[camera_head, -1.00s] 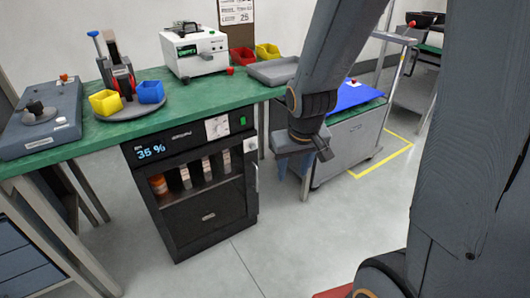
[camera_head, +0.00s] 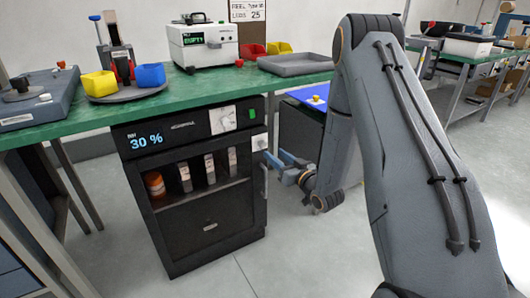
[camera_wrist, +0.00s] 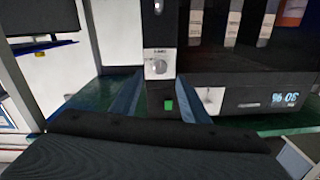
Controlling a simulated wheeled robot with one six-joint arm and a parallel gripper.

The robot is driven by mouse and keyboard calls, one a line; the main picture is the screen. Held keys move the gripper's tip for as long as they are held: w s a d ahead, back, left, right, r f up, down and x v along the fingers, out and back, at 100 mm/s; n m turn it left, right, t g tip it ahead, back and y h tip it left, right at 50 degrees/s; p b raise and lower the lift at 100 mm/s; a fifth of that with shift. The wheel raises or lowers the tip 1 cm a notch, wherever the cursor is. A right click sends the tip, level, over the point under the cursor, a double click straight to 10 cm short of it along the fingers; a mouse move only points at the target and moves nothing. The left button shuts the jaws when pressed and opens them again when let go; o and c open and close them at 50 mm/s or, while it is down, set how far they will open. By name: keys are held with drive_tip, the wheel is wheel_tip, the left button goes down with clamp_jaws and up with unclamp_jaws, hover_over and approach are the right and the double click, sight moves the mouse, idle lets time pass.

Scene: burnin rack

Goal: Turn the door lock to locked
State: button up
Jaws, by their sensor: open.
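The dark cabinet (camera_head: 205,205) stands under the green bench with its glass-fronted door shut. The door lock (camera_head: 260,142) is a small white plate with a round knob at the upper right of the front. It shows in the wrist view (camera_wrist: 160,64), where the picture is upside down. Which way the knob is turned is too small to tell. My gripper (camera_head: 275,157) is open and empty, just right of the cabinet front by the lock. In the wrist view its blue fingers (camera_wrist: 160,82) lie either side of the lock plate's line, apparently short of it.
A vertical door handle (camera_head: 265,180) is below the lock. A dial (camera_head: 223,118), a green button (camera_head: 252,113) and a "30 %" display (camera_head: 146,140) are on the top panel. A dark cart with a blue top (camera_head: 312,97) stands behind my arm. The floor in front is clear.

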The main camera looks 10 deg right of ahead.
sight(264, 145)
drive_tip(key=x, duration=0.7)
drive_tip(key=shift+w+a+b, duration=0.15)
drive_tip(key=shift+w+b, duration=0.15)
drive_tip(key=shift+b, duration=0.1)
drive_tip(key=c, duration=1)
